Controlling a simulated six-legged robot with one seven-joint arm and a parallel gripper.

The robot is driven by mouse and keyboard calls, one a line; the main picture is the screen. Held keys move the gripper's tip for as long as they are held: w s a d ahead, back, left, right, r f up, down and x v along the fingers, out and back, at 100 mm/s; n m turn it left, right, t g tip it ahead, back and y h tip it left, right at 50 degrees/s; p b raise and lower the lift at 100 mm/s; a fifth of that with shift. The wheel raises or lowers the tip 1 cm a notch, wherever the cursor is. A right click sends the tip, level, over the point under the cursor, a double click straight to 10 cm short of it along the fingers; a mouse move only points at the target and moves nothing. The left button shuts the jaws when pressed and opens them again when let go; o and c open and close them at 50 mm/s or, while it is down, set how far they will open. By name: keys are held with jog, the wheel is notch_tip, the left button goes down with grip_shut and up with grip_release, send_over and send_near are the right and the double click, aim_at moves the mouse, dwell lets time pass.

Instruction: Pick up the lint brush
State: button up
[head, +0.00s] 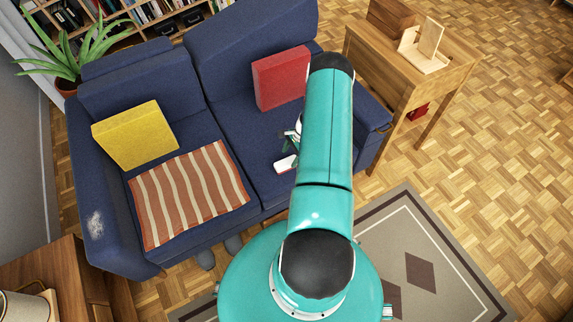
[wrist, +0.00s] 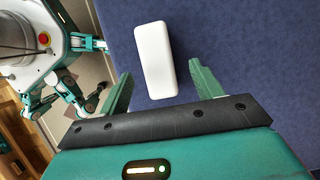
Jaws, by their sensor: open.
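A white, rounded, oblong block (head: 286,164), which looks like the lint brush, lies on the right seat of the blue sofa. It also shows in the wrist view (wrist: 156,60), lying on blue fabric. My gripper (wrist: 160,69) is open, with one green finger on each side of the brush's lower end in the picture. Blue shows between each finger and the brush; I cannot tell the height gap. In the head view my arm hides most of the gripper.
The blue sofa (head: 190,120) carries a yellow cushion (head: 135,135), a red cushion (head: 281,78) and a striped blanket (head: 188,192). A pale fuzzy patch (head: 95,225) marks its left armrest. A wooden side table (head: 395,58) stands at right.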

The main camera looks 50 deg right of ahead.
aim_at(288, 161)
jog(key=shift+x, duration=2.55)
jog(key=shift+s+a+f, duration=0.1)
jog(key=shift+s, duration=0.05)
jog(key=shift+c, duration=0.3)
jog(key=c, duration=1)
